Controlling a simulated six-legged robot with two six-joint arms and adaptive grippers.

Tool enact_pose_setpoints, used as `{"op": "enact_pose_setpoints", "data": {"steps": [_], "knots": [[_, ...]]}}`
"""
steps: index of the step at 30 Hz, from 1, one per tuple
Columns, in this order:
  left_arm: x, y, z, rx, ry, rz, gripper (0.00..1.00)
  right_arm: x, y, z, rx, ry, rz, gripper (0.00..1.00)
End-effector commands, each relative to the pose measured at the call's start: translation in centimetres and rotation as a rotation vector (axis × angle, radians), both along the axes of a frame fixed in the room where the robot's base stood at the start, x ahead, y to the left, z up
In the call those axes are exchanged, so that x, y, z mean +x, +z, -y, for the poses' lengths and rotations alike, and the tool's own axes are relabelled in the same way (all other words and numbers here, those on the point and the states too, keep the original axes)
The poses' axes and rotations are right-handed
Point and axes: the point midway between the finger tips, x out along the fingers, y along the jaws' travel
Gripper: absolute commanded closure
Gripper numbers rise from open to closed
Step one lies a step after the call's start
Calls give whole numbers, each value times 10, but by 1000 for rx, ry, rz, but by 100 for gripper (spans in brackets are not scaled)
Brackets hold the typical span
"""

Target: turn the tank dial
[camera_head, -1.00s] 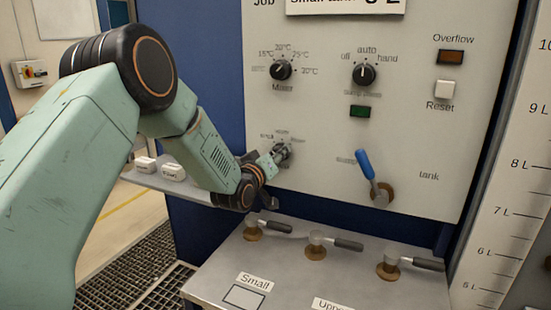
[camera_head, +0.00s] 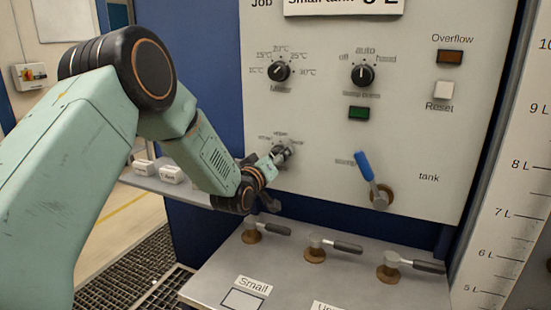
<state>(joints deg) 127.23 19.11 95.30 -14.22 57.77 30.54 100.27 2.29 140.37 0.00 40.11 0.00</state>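A small dark dial (camera_head: 285,151) sits on the lower left of the grey panel (camera_head: 330,200), with small blurred labels above it. I cannot read its name. My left gripper (camera_head: 279,157) reaches it from the left, with its fingertips at the dial and covering part of it. I cannot tell whether the fingers are closed on the dial or only beside it. My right gripper is not in view.
Two black knobs (camera_head: 279,71) (camera_head: 362,74) are higher on the panel. A blue-handled lever (camera_head: 365,166) stands to the right, near the word "tank". Several dark-handled valves (camera_head: 316,250) stand on the grey shelf below. A level scale (camera_head: 505,200) is at the right.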

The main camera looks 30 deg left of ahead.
Motion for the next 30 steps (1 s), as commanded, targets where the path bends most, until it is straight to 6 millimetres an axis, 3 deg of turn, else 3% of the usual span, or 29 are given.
{"op": "enact_pose_setpoints", "data": {"steps": [9, 14, 30], "knots": [[-1, 1, -1, -1, 2, 3, 38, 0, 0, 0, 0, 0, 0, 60], [-11, 2, -1, -3, 3, 3, 38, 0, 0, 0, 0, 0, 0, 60], [-97, 2, 4, -5, 3, 2, 38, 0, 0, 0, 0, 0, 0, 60]]}}
